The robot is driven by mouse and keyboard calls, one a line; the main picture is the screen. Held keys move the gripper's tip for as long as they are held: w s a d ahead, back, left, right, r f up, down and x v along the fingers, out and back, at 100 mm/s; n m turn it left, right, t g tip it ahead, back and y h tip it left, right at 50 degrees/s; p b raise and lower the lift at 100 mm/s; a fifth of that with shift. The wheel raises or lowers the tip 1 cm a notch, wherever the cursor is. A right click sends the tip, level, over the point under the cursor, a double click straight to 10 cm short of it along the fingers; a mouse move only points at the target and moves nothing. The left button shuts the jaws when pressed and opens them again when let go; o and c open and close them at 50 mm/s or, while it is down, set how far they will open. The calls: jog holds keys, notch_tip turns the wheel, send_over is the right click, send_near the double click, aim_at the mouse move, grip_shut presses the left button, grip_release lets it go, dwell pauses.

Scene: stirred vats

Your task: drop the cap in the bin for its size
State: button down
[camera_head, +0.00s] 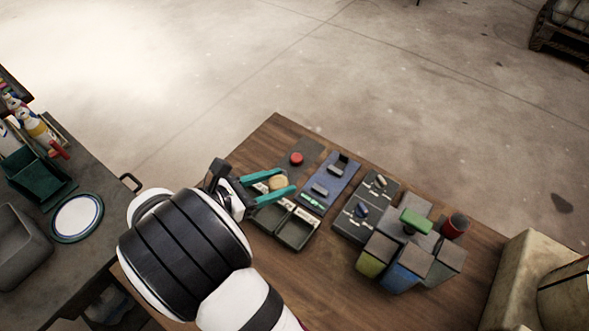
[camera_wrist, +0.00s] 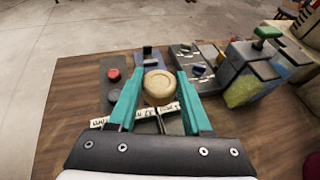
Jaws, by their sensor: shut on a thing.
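My gripper (camera_head: 287,181) has two teal fingers and is shut on a round beige cap (camera_head: 278,183). The cap also shows between the fingertips in the wrist view (camera_wrist: 158,84). It is held above the sorting station on the wooden table. Below it and towards my arm are dark open bins (camera_head: 294,232) with white labels along their rims. In the wrist view the labels (camera_wrist: 143,113) are too small to read, and my fingers and gripper body hide much of the bins.
A red button (camera_head: 296,159) sits on a grey plate beside a blue panel (camera_head: 329,184) with dark blocks. A grey switch panel (camera_head: 365,209) and a cluster of coloured containers with a green handle (camera_head: 416,221) stand to the right.

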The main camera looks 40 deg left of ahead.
jog(key=f, duration=0.2)
jog(key=s+f, duration=0.1)
jog(key=f, duration=0.4)
jog(key=shift+s+a, duration=0.2)
jog(key=shift+a, duration=0.05)
jog(key=shift+c, duration=1.3)
grip_release()
jog(key=shift+r, duration=0.1)
jog(key=v, duration=1.5)
jog(key=shift+s+r, duration=0.2)
jog(key=shift+s, duration=0.1)
